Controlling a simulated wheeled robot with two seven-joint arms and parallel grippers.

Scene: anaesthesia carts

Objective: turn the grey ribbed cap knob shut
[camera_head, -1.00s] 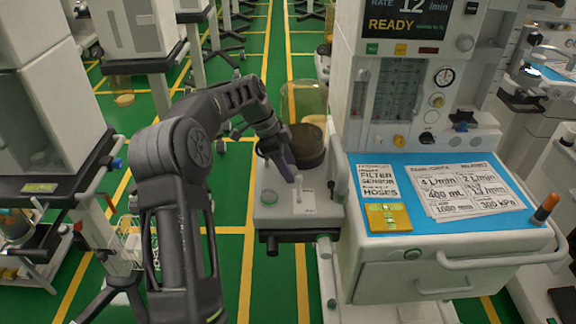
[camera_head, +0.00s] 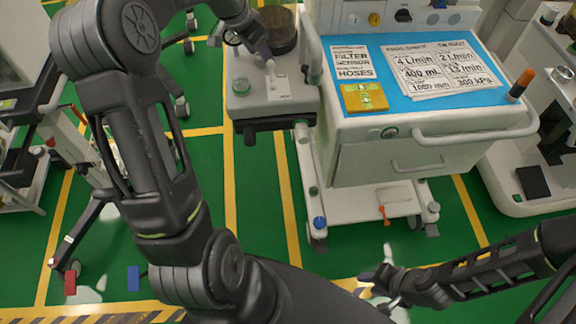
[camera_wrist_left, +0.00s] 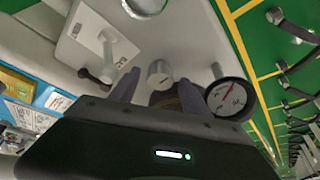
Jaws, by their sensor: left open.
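A grey cylindrical cap knob (camera_wrist_left: 158,73) stands on the light grey side unit in the left wrist view. Its ribs are too small to make out. My left gripper (camera_wrist_left: 155,88) is open, with its two dark purplish fingers on either side of this knob. I cannot tell whether they touch it. In the head view my left gripper (camera_head: 266,54) points down over the side unit (camera_head: 300,104), and I cannot make out the cap there. My right gripper (camera_head: 372,282) is low at the right, away from the unit; its opening is unclear.
A white lever (camera_head: 271,74) and a round knob (camera_head: 241,87) stand on the unit close to my left gripper. A round gauge (camera_wrist_left: 228,97) and a dark canister (camera_head: 279,30) are beside it. The cart drawer (camera_head: 400,150) is at the right.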

